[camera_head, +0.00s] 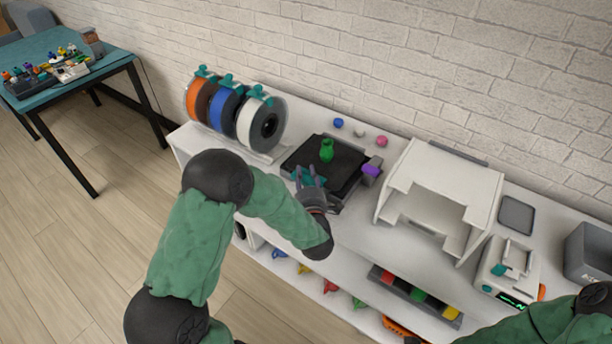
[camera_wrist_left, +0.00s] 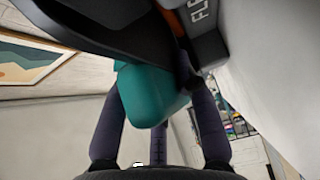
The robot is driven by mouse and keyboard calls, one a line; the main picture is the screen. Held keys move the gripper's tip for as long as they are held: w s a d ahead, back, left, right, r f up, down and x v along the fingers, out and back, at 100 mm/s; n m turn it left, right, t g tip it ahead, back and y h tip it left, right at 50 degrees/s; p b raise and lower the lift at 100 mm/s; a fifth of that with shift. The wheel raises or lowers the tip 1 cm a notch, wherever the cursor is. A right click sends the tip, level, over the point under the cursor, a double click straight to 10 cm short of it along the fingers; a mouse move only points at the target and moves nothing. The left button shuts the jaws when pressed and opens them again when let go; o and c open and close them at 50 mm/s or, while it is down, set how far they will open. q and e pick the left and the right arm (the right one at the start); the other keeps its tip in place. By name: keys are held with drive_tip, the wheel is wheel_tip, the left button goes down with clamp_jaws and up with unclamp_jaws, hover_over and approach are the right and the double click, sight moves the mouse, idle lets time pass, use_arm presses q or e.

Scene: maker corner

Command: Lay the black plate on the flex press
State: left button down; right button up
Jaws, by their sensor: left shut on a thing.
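The black plate (camera_head: 306,154) is at the left part of the white bench top, with a small green vase-shaped piece (camera_head: 327,149) standing on it. My left gripper (camera_head: 311,178) is shut on the plate's teal grip tab at its near edge. In the left wrist view the teal tab (camera_wrist_left: 150,95) sits between the fingers, with the plate's dark underside (camera_wrist_left: 110,30) above. A grey body lettered "FLE" (camera_wrist_left: 207,48), seemingly the flex press, is close beside the plate there. I cannot tell whether the plate touches it. My right gripper is out of view.
Filament spools (camera_head: 238,115) stand left of the plate. A purple block (camera_head: 372,170) is at its right edge. A white open housing (camera_head: 440,195) and a small machine with a lit display (camera_head: 508,268) stand further right. Small coloured balls (camera_head: 382,141) lie behind.

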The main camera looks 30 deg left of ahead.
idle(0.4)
use_arm(q)
drive_tip(key=c, duration=0.9)
unclamp_jaws()
drive_tip(key=shift+o, duration=0.3)
drive_tip(key=o, duration=0.8)
drive_tip(key=shift+o, duration=0.2)
drive_tip(key=shift+s+f, duration=0.1)
drive_tip(key=shift+f, duration=0.25)
